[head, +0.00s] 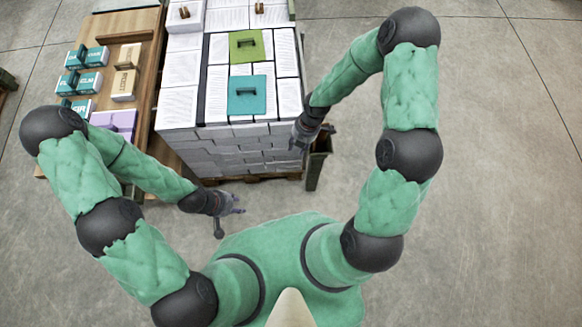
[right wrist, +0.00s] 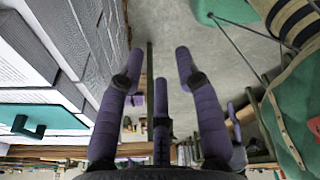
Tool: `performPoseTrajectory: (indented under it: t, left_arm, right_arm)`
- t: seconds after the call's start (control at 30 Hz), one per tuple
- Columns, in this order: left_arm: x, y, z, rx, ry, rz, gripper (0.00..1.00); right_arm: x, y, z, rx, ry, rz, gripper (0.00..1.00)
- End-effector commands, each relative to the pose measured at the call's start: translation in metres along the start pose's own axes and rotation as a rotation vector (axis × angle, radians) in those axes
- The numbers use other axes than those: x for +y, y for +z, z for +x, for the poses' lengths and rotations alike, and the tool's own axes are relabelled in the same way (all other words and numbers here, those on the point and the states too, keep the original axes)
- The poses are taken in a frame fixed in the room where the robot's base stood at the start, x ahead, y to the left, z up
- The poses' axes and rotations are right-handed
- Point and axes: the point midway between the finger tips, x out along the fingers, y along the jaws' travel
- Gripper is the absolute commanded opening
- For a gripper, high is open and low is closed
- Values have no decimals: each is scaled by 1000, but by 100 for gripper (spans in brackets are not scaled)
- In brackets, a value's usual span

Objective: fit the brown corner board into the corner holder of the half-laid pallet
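The pallet (head: 262,178) bears a tall stack of white and grey blocks (head: 225,150). I cannot make out the brown corner board or the corner holder with certainty. My right gripper (head: 301,138) is beside the stack's near right corner, above a narrow dark upright bin (head: 317,165). In the right wrist view its purple fingers (right wrist: 158,85) are spread with nothing between them, and the stack's grey side is to their left. My left gripper (head: 236,204) is in front of the stack, low and apart from it, with its fingers spread and nothing seen in them.
A green plate (head: 247,45) and a teal plate (head: 246,95) with handles lie on the stack. A wooden table (head: 140,60) with teal, tan and lilac boxes stands left of it. The grey floor (head: 490,150) to the right is clear.

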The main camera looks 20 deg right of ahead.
Motion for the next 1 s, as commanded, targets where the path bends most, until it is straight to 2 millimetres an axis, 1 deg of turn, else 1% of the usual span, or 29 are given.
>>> performPoseTrajectory:
  t: [0.03, 0.1, 0.17, 0.3, 0.37, 0.5, 0.6, 0.7, 0.8, 0.9, 1.0]
  left_arm:
    - [0, 0, 0, 0, 0, 0, 40]
    - [0, 0, 0, 0, 0, 0, 40]
    - [0, 0, 0, 0, 0, 0, 40]
    - [0, 0, 0, 0, 0, 0, 40]
    - [0, 0, 0, 0, 0, 0, 40]
    - [0, 0, 0, 0, 0, 0, 40]
    - [0, 0, 0, 0, 0, 0, 40]
    - [0, 0, 0, 0, 0, 0, 40]
    - [0, 0, 0, 0, 0, 0, 40]
    - [0, 0, 0, 0, 0, 0, 40]
    - [0, 0, 0, 0, 0, 0, 40]
  right_arm:
    - [-7, -13, 9, 28, 2, 136, 34]
    - [-13, -27, 19, 59, 10, 343, 34]
    - [-19, -39, 26, 84, 13, 521, 34]
    - [-35, -62, 41, 129, 5, 942, 34]
    - [-43, -72, 47, 143, -5, 1123, 34]
    - [-62, -88, 57, 158, -25, 1539, 34]
    - [-75, -96, 62, 157, -35, 1794, 34]
    - [-85, -101, 65, 152, -39, 1987, 34]
    - [-91, -103, 66, 147, -39, 2108, 34]
    - [-94, -104, 66, 144, -39, 2162, 34]
    - [-95, -104, 67, 144, -39, 2174, 34]
